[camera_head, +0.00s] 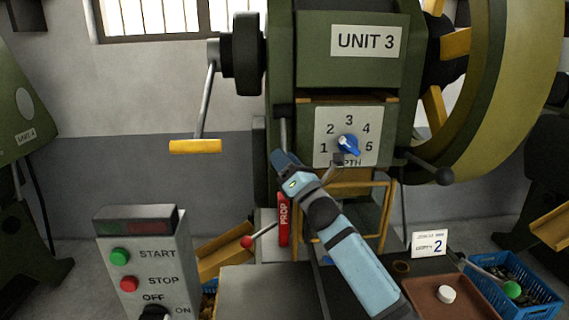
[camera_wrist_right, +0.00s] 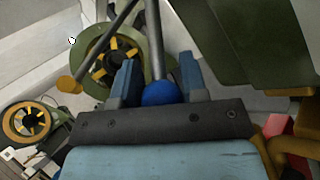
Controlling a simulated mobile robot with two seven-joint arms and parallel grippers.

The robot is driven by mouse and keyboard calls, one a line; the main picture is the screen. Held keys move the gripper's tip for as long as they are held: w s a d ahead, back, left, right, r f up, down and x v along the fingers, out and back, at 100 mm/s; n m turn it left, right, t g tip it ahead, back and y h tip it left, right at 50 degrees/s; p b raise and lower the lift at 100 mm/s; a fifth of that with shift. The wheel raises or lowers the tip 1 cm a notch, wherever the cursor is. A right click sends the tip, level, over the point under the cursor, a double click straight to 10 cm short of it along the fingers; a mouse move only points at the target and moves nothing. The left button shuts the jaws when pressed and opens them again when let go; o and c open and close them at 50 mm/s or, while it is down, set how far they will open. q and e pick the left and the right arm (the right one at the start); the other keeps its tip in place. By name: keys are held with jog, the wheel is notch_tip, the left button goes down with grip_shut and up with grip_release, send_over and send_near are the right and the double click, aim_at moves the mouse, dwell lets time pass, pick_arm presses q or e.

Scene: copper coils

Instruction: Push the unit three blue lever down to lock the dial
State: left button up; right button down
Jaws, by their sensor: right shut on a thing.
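The press marked UNIT 3 (camera_head: 365,41) stands in the middle of the head view. Its white dial plate (camera_head: 325,118) carries numbers and a blue dial knob (camera_head: 348,146). Left of the plate, a thin grey lever rod (camera_head: 283,132) hangs down to my right gripper (camera_head: 284,160). In the right wrist view, my right gripper (camera_wrist_right: 158,82) is shut around a blue ball (camera_wrist_right: 160,93) at the end of the grey rod (camera_wrist_right: 154,40). The head view hides this ball behind the gripper. My left gripper is not in view.
A red PROP block (camera_head: 283,218) and a red-knobbed lever (camera_head: 247,241) are below my right gripper. A yellow-framed guard (camera_head: 384,205) is beside my forearm. A black-knobbed handle (camera_head: 443,176) sticks out right of the dial. A START/STOP box (camera_head: 143,257) stands front left.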

jog(key=c, duration=0.7)
grip_release()
jog(key=shift+d, duration=0.1)
jog(key=v, duration=1.3)
jog(key=shift+s+d+f, duration=0.15)
jog(key=shift+s+f, duration=0.05)
jog(key=shift+s, duration=0.1)
